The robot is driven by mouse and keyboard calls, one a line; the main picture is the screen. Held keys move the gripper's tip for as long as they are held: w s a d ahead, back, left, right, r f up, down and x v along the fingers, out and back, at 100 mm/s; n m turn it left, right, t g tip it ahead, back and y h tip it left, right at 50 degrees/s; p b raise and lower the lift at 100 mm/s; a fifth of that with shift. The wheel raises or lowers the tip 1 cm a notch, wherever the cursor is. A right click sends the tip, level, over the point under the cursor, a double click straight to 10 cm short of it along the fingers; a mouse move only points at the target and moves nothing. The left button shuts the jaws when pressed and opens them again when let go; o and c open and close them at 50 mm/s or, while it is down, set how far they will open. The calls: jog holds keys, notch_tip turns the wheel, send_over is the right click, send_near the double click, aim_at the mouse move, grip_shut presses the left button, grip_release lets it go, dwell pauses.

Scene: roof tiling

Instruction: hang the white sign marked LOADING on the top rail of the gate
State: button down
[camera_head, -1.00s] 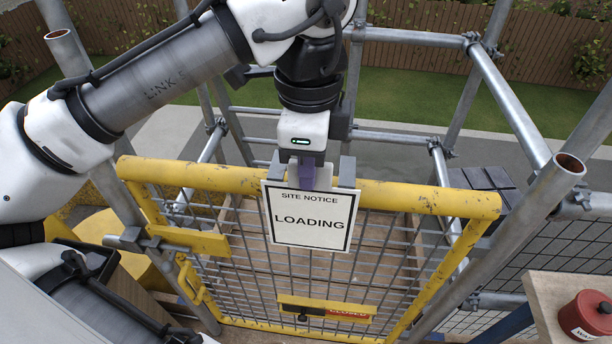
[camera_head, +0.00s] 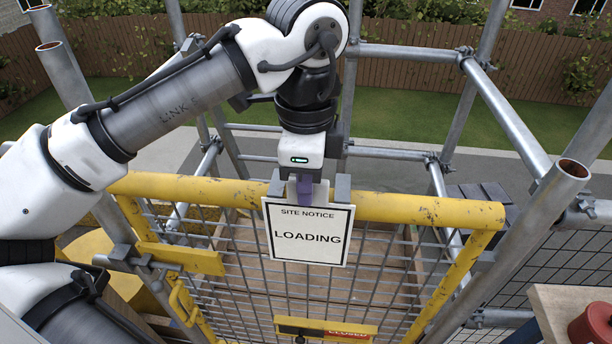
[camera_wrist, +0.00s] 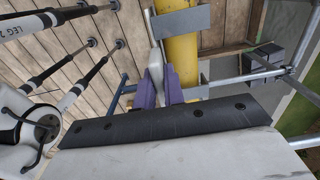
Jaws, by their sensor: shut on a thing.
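The white LOADING sign (camera_head: 311,237) hangs upright in front of the gate's yellow top rail (camera_head: 420,209), facing the head camera. Its two grey hooks (camera_head: 342,188) reach up at the rail; in the wrist view grey plates (camera_wrist: 183,20) lie across the yellow rail (camera_wrist: 181,60). Whether the hooks bear on the rail I cannot tell. My gripper (camera_head: 305,187) points down above the sign, its purple fingers shut on the sign's upper middle between the hooks. In the wrist view my gripper (camera_wrist: 160,80) shows from above, with a pale part between the fingers.
The gate has a mesh panel and a yellow bar with a red CLOSED plate (camera_head: 348,335). Scaffold tubes (camera_head: 525,245) stand on both sides. A red tin (camera_head: 594,325) sits on a wooden board at the lower right.

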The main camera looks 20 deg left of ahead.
jog(key=shift+f, duration=0.15)
jog(key=c, duration=1.4)
grip_release()
